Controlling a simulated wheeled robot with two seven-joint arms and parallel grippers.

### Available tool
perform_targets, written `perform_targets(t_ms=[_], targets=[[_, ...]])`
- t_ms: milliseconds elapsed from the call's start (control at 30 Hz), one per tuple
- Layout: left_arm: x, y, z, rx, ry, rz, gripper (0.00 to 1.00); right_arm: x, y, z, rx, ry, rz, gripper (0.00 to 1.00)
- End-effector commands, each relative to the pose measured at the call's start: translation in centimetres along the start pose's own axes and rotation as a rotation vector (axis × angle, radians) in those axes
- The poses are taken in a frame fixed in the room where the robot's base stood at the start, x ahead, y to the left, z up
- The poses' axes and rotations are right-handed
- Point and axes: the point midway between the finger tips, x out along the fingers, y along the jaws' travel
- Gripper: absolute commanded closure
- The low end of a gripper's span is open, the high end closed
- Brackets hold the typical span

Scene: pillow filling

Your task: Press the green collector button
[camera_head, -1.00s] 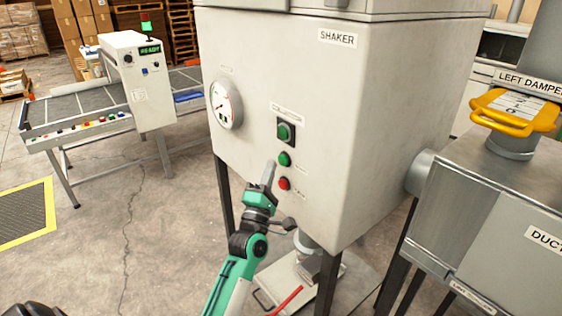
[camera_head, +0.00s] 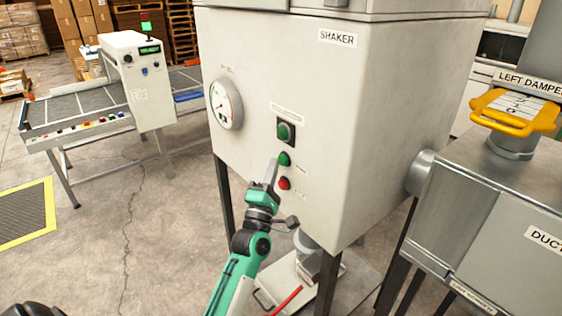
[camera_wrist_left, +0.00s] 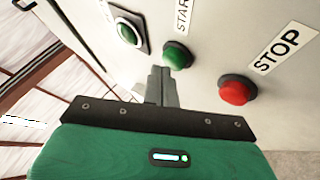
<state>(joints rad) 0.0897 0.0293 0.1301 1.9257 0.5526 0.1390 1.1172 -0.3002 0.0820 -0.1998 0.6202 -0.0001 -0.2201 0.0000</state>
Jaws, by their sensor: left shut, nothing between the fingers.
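The grey shaker cabinet (camera_head: 285,60) has a square-framed green button (camera_head: 285,132) under a small label I cannot read. Below it are a round green button (camera_head: 284,159) and a red button (camera_head: 284,183). In the left wrist view the round green button (camera_wrist_left: 177,55) stands beside a START label, the red button (camera_wrist_left: 236,90) beside STOP, and the framed button (camera_wrist_left: 128,32) is at upper left. My left gripper (camera_head: 271,165) is shut and empty, its tips close by the START button. They also show in the left wrist view (camera_wrist_left: 161,70). I cannot tell whether they touch it. Which button is the collector's is not readable.
A round gauge (camera_head: 226,104) is on the cabinet left of the buttons. A metal duct box (camera_head: 500,225) with a yellow-handled damper (camera_head: 515,110) stands at right. A conveyor table (camera_head: 85,110) stands at left. Open concrete floor lies between it and the cabinet.

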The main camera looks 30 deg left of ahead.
Motion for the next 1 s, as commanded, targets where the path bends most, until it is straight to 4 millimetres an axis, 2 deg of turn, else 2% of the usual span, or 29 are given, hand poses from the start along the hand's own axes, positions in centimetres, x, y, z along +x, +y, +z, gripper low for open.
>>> perform_targets(t_ms=[1000], targets=[[0.67,-0.46,0.5,0.0,0.0,0.0,1.0,0.1,-0.39,-0.09,0.002,0.001,-0.004,0.41]])
